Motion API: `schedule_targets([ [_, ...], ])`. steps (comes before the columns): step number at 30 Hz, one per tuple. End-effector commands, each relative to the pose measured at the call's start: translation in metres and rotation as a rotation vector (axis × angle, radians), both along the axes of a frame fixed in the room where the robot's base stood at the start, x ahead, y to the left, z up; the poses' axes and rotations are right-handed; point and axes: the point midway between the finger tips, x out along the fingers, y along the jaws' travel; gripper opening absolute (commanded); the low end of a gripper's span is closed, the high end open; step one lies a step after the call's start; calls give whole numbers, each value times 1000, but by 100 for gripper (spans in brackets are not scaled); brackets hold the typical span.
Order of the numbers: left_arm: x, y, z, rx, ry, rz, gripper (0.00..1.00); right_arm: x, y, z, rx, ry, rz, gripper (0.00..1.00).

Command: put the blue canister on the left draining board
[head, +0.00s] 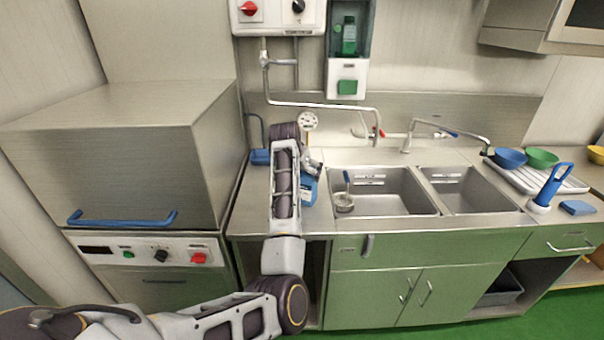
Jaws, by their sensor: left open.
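The blue canister (309,191) with a pale label shows beside my left forearm, at the left edge of the left sink basin. It appears to be on or just above the left draining board (253,212); its base contact is hard to make out. My left gripper (312,167) is open at the canister's upper end, very close to it or touching. My left arm reaches over the draining board and hides part of the canister and the board. My right gripper is not in view.
Two sink basins (385,192) lie to the right, with a strainer (344,201) in the left one. A tap (410,135) and spray pipe (320,105) stand behind. A blue object (260,157) stands left of my arm. Bowls (509,157) sit on the far-right rack.

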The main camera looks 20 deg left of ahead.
Motion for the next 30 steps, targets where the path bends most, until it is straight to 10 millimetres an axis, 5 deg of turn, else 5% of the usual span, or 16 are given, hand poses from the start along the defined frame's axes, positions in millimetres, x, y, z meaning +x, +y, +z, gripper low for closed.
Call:
schedule_targets([
  [8,-14,-1,23,1,-2,-1,100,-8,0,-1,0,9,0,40],
  [21,-49,-2,77,1,-2,1,100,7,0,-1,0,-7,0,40],
  [30,-62,-4,97,1,-1,-1,100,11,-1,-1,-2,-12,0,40],
])
